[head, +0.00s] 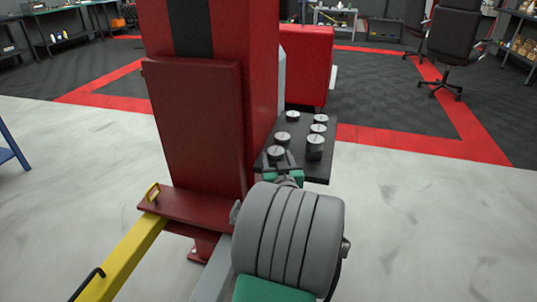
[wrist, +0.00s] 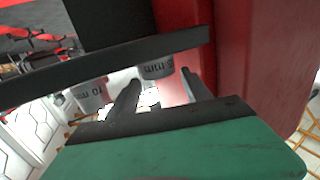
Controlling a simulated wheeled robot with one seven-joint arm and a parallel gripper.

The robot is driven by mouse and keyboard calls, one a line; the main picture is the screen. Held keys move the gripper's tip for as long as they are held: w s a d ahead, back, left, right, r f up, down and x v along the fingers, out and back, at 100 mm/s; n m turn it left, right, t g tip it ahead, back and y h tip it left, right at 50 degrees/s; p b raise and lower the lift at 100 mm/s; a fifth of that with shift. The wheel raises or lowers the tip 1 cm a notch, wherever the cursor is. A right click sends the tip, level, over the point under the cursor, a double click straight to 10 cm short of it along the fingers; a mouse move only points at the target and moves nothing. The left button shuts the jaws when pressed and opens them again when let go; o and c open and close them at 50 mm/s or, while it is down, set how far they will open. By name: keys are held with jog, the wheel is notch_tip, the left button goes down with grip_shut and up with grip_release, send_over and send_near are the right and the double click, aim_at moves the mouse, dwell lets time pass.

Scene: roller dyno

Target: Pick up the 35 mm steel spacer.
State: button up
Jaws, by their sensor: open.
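Several steel spacers of differing heights stand on a black tray (head: 322,172) beside the red post, seen in the head view. Their labels cannot be read there, so I cannot tell which is the 35 mm one. In the wrist view, which looks upside down, one spacer (wrist: 157,70) shows between and beyond my fingertips; its partly legible label appears to contain a 5 and "mm". Another spacer (wrist: 91,95) at left appears marked 10 mm. The tray edge (wrist: 110,66) crosses that view. My gripper (wrist: 160,78) is open and empty, at the tray's near edge in the head view (head: 284,173).
The red post (head: 200,110) stands close left of the tray. A yellow arm (head: 122,258) extends from its base at lower left. A red cabinet (head: 306,62) is behind. The pale floor (head: 420,220) at right is clear. An office chair (head: 452,45) stands far back.

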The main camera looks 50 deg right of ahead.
aim_at(275, 147)
jog(key=x, duration=0.4)
jog(key=b+x, duration=0.1)
jog(key=x, duration=0.2)
jog(key=shift+w+d+f, duration=0.1)
jog(key=shift+d+f, duration=0.15)
jog(key=shift+d, duration=0.15)
grip_shut()
